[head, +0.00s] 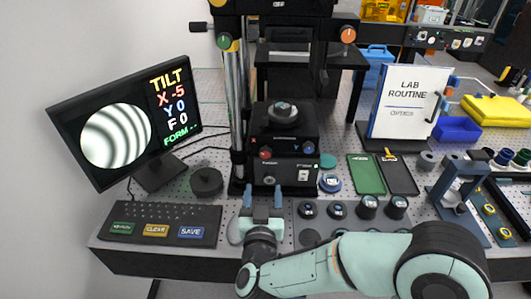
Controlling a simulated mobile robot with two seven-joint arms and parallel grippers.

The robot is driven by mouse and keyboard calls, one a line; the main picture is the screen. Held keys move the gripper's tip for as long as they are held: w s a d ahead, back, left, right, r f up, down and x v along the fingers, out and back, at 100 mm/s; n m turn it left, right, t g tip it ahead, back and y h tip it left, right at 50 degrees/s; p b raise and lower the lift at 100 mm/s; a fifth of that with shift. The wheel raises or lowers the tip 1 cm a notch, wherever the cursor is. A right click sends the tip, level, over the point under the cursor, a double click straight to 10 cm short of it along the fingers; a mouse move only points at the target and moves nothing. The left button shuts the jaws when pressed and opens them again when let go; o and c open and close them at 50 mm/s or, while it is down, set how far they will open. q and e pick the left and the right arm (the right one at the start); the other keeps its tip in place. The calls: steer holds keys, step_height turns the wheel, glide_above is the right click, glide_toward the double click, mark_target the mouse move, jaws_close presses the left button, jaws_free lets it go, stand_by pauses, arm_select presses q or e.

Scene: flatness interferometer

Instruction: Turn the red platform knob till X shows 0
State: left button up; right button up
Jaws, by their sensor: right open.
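The red platform knob (265,153) is on the left of the front face of the black platform (284,142). The monitor (125,120) at the left reads TILT, X -5, Y 0, F 0 and shows curved grey fringes in a round field. My right gripper (262,190) is open and empty, in front of and below the red knob, with its two blue-tipped fingers pointing towards the instrument. It is apart from the knob. My left gripper is not in view.
A blue knob (309,148) sits right of the red one. Orange (348,35) and green (224,41) knobs are higher on the stand. A keyboard (165,222) lies at the left front. Several dark round pieces stand right of my gripper.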

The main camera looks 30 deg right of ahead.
mark_target(265, 154)
steer(key=p+x, duration=0.2)
steer(key=x, duration=1)
steer(key=shift+w+p, duration=0.3)
steer(key=shift+p, duration=0.05)
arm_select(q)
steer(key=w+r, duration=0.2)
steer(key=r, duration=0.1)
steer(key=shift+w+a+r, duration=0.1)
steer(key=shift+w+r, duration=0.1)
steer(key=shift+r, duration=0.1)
